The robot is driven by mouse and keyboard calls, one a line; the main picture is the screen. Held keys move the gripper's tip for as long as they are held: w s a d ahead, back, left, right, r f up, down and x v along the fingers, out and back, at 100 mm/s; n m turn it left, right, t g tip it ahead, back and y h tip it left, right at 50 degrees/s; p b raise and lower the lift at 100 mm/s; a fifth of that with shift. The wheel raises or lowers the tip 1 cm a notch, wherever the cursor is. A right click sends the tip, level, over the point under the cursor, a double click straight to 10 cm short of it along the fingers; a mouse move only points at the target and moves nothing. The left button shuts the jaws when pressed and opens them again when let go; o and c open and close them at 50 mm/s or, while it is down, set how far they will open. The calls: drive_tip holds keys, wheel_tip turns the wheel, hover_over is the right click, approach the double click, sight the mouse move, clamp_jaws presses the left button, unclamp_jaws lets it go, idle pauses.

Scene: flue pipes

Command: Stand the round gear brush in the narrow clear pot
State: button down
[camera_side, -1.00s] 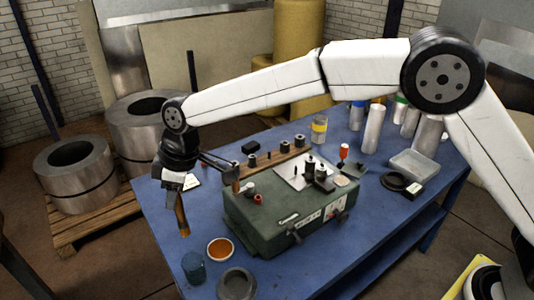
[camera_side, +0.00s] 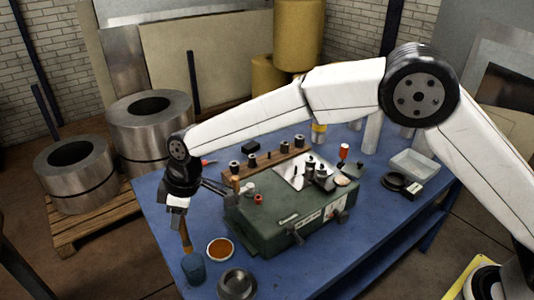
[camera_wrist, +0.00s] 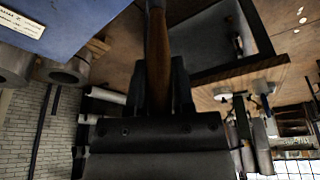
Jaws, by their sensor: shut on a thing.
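The round gear brush (camera_side: 186,236) hangs upright from my gripper (camera_side: 180,208) in the side view, its wooden handle tilted slightly. The gripper is shut on it. In the wrist view, the brown handle (camera_wrist: 158,62) runs between the two dark fingers and out of the top of the picture. The narrow clear pot (camera_side: 194,270), bluish against the table, stands at the table's near left corner. The brush's lower end is at the pot's back rim in the side view; I cannot tell whether it is inside or just above. The pot does not show in the wrist view.
An amber-filled dish (camera_side: 220,249) stands just right of the pot, and a grey metal bowl (camera_side: 237,284) in front. A green machine box (camera_side: 285,220) fills the middle of the blue table (camera_side: 155,205). A wooden rack (camera_side: 270,160) stands behind it.

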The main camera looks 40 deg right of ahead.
sight(187, 238)
drive_tip(key=shift+f, duration=5)
drive_tip(key=shift+f, duration=0.15)
drive_tip(key=shift+c, duration=2)
unclamp_jaws()
drive_tip(key=v, duration=0.8)
